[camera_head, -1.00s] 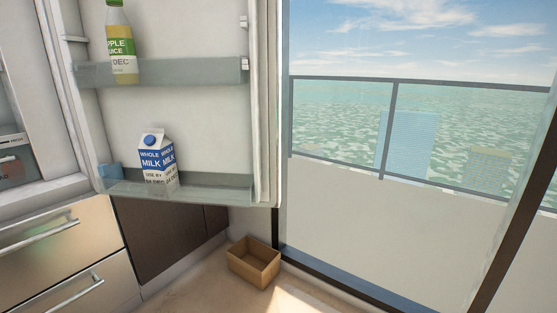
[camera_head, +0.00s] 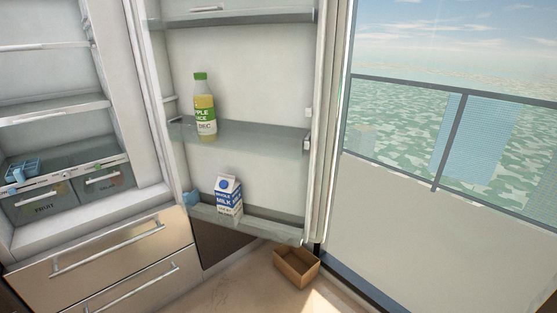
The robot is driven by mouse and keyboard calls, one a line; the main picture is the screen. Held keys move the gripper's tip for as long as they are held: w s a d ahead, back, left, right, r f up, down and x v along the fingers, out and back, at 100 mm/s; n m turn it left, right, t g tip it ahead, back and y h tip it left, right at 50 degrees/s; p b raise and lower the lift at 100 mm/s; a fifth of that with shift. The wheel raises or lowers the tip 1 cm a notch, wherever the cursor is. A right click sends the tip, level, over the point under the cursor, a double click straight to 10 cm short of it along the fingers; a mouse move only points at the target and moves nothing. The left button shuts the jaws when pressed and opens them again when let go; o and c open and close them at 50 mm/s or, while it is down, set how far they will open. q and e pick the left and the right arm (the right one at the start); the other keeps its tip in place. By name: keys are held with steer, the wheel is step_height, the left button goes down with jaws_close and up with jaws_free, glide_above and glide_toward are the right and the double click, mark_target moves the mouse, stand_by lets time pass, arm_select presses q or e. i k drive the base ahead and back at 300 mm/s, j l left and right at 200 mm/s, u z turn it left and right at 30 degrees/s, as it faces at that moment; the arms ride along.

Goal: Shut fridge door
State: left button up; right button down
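The fridge door (camera_head: 253,75) stands wide open in the middle of the head view, with its inner side facing me. Its glass shelves hold a juice bottle with a green cap (camera_head: 205,108) and a blue and white milk carton (camera_head: 228,195), both upright. A small blue item (camera_head: 190,198) sits at the left end of the lower shelf. The open fridge body (camera_head: 120,95) is at the left. Neither of my grippers shows in the view.
Two steel drawers (camera_head: 110,249) sit below the fridge and are closed. An open, empty cardboard box (camera_head: 297,267) stands on the floor below the door's outer edge. A large window (camera_head: 450,60) with a railing is at the right. Bare floor shows in front.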

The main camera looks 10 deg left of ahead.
mark_target(285, 65)
steer(key=u, duration=1.8)
steer(key=l, duration=1.2)
